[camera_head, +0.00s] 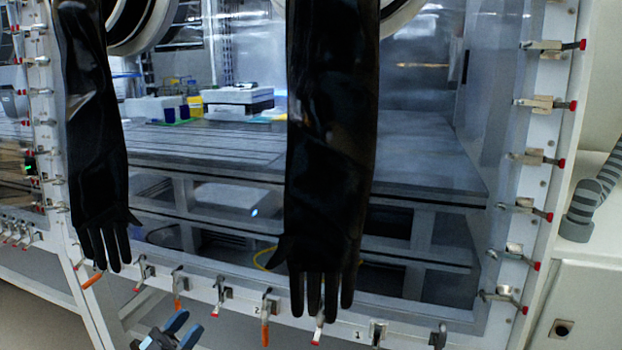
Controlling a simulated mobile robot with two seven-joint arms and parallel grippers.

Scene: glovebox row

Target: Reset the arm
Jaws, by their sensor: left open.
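My left gripper (180,325) shows at the bottom edge of the head view, left of the middle. Its two blue-tipped fingers are apart and nothing is between them. My right gripper and arm are not in view.
Two long black gloves hang from the glovebox ports, one at the left (95,150) and one in the middle (330,150). Red-tipped clamps (545,104) line the window frame. Boxes (237,95) stand on the worktop inside. A grey ribbed hose (597,190) is at the right.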

